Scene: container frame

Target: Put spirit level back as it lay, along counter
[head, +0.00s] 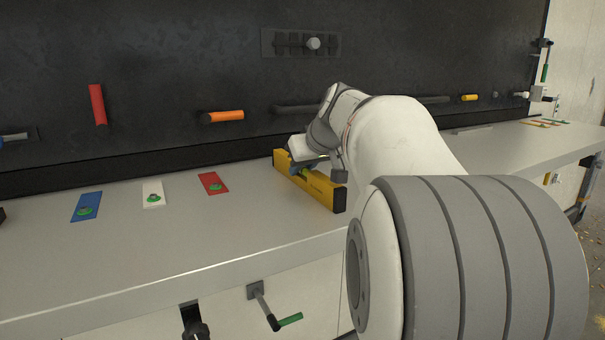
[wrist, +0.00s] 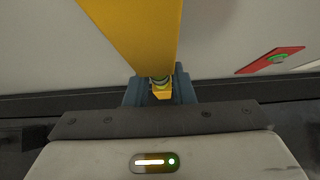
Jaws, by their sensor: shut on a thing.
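In the wrist view the yellow level (wrist: 135,35) runs up from between the jaws of my gripper (wrist: 160,90). I cannot tell whether its underside touches the counter. My arm hides part of the counter to its right.
The grey counter (head: 180,245) carries a blue plate (head: 88,201), a white plate (head: 153,188) and a red plate (head: 209,178) left of the level. An orange handle (head: 226,116) and a red handle (head: 97,104) stick out from the dark back wall. The counter's front left is clear.

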